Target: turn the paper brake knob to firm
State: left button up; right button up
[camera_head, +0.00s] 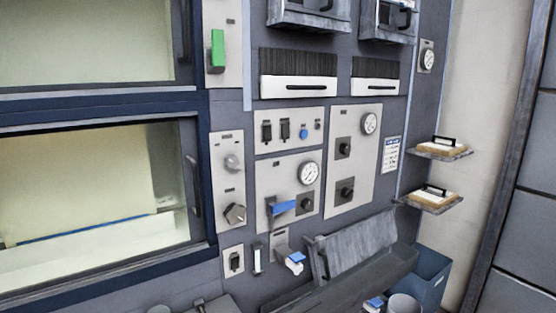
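Several knobs show on the wall panels, and their labels are too small to read, so I cannot tell which one is the paper brake knob. A light grey round knob (232,161) sits above a larger grey faceted knob (235,214) on the narrow panel right of the lower window. Two black knobs, an upper one (344,147) and a lower one (346,190), sit on the right panel below a gauge. Another black knob (307,204) is beside a blue lever (282,208). Neither of my grippers is in view.
A large windowed door (100,195) fills the left. A sloped grey lid (352,245) with a handle projects at the lower middle, beside a blue bin (430,280). Two small shelves, upper (440,152) and lower (430,206), stick out at the right. A green switch (218,50) is above.

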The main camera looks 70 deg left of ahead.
aim_at(232, 162)
jog(key=i, duration=1.6)
jog(key=u, duration=2)
